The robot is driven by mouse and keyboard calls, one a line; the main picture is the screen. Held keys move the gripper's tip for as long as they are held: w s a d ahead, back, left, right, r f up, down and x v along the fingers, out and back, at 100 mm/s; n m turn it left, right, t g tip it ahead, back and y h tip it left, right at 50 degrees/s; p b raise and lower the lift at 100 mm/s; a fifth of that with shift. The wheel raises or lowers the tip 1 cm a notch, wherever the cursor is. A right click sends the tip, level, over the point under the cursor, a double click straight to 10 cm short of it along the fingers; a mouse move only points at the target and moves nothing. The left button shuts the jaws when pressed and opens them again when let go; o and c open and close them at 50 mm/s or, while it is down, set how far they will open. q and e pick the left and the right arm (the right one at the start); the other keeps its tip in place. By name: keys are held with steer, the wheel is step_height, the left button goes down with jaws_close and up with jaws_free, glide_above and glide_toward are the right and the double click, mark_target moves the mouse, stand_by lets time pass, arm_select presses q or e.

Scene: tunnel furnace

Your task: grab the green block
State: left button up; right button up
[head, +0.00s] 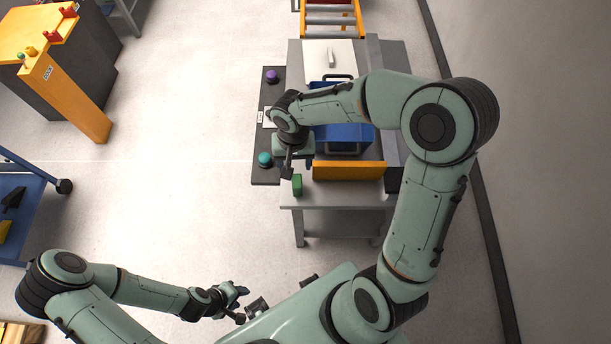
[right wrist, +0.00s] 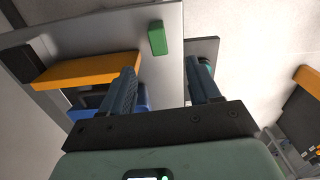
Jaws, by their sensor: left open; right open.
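The green block (head: 297,184) stands near the front left corner of the grey table (head: 340,196). My right gripper (head: 297,168) is open and empty, just behind the block in the head view. In the right wrist view the block (right wrist: 157,38) shows beyond the fingertips of my open right gripper (right wrist: 164,82), between their lines and apart from both. My left gripper (head: 242,305) is open and empty, low in the head view, away from the table.
An orange bar (head: 349,171) lies right of the block, with a blue bin (head: 343,139) behind it, partly hidden by my right arm. A dark side panel (head: 266,175) carries a teal knob (head: 265,159) and a purple knob (head: 272,76). Floor left of the table is clear.

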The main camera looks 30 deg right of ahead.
glide_above(297, 181)
steer(key=f, duration=0.6)
steer(key=shift+a+f+b, duration=0.3)
steer(key=shift+f, duration=0.1)
steer(key=shift+d+f, duration=0.2)
steer(key=shift+f, duration=1.35)
steer(key=shift+d+f, duration=0.15)
steer(key=shift+f, duration=1.4)
steer(key=shift+c, duration=0.3)
steer(key=c, duration=1)
steer(key=shift+r, duration=0.15)
